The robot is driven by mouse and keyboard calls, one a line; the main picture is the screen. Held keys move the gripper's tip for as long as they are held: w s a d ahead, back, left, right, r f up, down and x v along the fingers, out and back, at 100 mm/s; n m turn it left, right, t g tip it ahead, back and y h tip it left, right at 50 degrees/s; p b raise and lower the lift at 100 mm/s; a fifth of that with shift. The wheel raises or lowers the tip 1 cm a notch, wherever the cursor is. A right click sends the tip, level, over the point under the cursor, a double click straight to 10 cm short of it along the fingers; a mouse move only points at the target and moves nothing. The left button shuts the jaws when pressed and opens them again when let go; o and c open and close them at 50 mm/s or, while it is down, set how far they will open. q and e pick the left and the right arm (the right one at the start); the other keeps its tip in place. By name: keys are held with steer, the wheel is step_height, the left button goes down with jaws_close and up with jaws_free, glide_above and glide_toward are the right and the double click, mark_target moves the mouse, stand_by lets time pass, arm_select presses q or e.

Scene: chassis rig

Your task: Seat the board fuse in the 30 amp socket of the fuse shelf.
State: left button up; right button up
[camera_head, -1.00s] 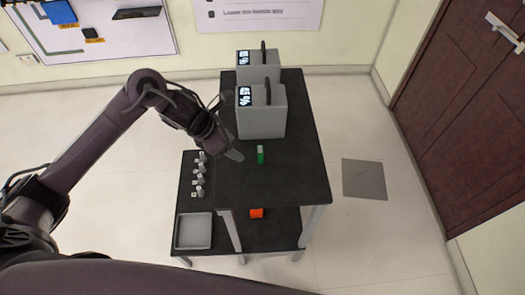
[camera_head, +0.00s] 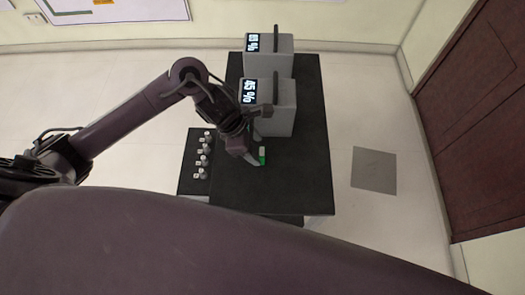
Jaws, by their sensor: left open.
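A small green piece with a pale top, which looks like the board fuse (camera_head: 263,153), stands on the black table top (camera_head: 300,180) in the head view. My left gripper (camera_head: 258,150) is open and right at the green piece, with one finger at its left side. I cannot tell whether it touches. A row of several small grey pieces with white labels (camera_head: 204,158) sits on a lower black ledge left of the table top. I cannot tell which of them, if any, is the 30 amp socket. My right gripper is not in view.
Two grey boxes with handles and lit displays stand behind the green piece, the nearer (camera_head: 278,108) close to my left gripper and the farther (camera_head: 270,55) at the back. The table top's right side is clear. My own body covers the front.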

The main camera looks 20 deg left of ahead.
mark_target(260, 151)
arm_select(q)
steer(key=p+x, duration=0.1)
steer(key=x, duration=0.3)
steer(key=shift+w+r, duration=0.1)
steer(key=shift+d+f, duration=0.2)
steer(key=shift+f, duration=0.25)
steer(key=c, duration=1)
steer(key=shift+c, duration=0.2)
steer(key=shift+r, duration=0.15)
